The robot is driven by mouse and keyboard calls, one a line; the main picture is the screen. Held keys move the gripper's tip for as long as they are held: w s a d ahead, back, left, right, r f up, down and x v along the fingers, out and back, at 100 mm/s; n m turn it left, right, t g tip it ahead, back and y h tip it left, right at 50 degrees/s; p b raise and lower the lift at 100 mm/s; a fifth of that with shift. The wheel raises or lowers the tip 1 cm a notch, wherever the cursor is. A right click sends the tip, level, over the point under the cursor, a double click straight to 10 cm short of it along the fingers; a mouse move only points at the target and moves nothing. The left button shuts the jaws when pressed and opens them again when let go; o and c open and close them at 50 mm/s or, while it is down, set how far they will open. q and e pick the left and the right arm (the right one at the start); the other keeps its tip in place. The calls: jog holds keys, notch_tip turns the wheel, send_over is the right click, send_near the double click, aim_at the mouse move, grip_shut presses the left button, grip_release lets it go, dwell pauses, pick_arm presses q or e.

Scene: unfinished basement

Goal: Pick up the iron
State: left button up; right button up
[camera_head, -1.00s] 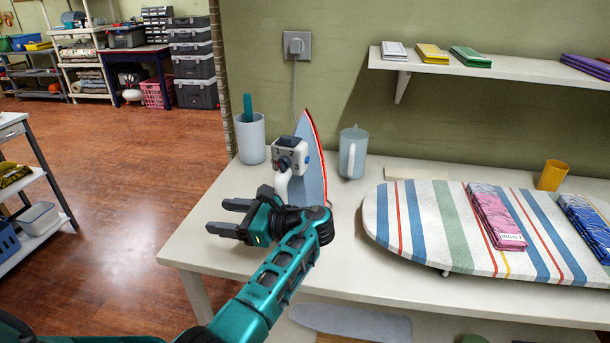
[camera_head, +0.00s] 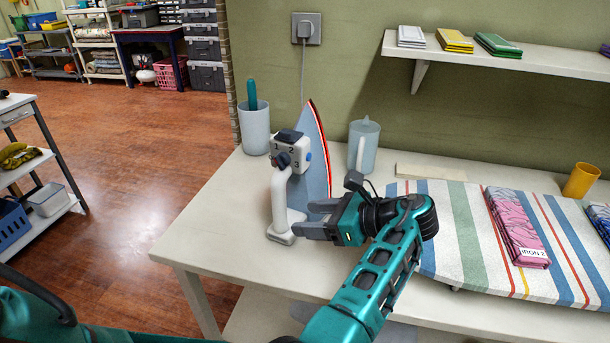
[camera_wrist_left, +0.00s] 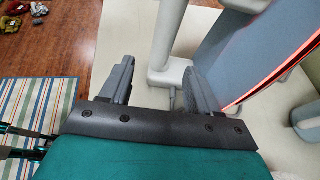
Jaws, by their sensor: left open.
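The iron (camera_head: 280,195) stands upright on its heel on the white table, with a white handle, a numbered dial near the top and a blue-grey soleplate edged in red. My left gripper (camera_head: 308,218) is open, its fingers pointing left at the lower part of the iron's handle. In the left wrist view the iron's handle (camera_wrist_left: 166,40) rises beyond the fingertips of the open left gripper (camera_wrist_left: 158,80), nearer the right finger, and nothing is held between them. Whether a finger touches the iron I cannot tell. My right gripper is not in view.
A striped ironing board (camera_head: 463,230) with a pink folded cloth (camera_head: 516,226) lies right of my arm. A pale cup (camera_head: 255,130) holding a teal stick and a translucent jug (camera_head: 366,146) stand behind the iron. The table's left part (camera_head: 215,220) is clear.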

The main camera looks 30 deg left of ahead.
aim_at(274, 217)
pick_arm(q)
jog(key=x, duration=0.5)
jog(key=shift+s, duration=0.1)
jog(key=shift+f+b+x, duration=0.1)
jog(key=shift+b+x, duration=0.25)
jog(key=shift+x, duration=1.05)
jog(key=shift+f+b+x, duration=0.15)
jog(key=shift+b+x, duration=0.2)
jog(key=shift+x, duration=1)
jog(key=shift+d, duration=0.15)
jog(key=shift+c, duration=0.2)
grip_shut()
jog(key=shift+w+r, duration=0.25)
jog(key=shift+w, duration=0.1)
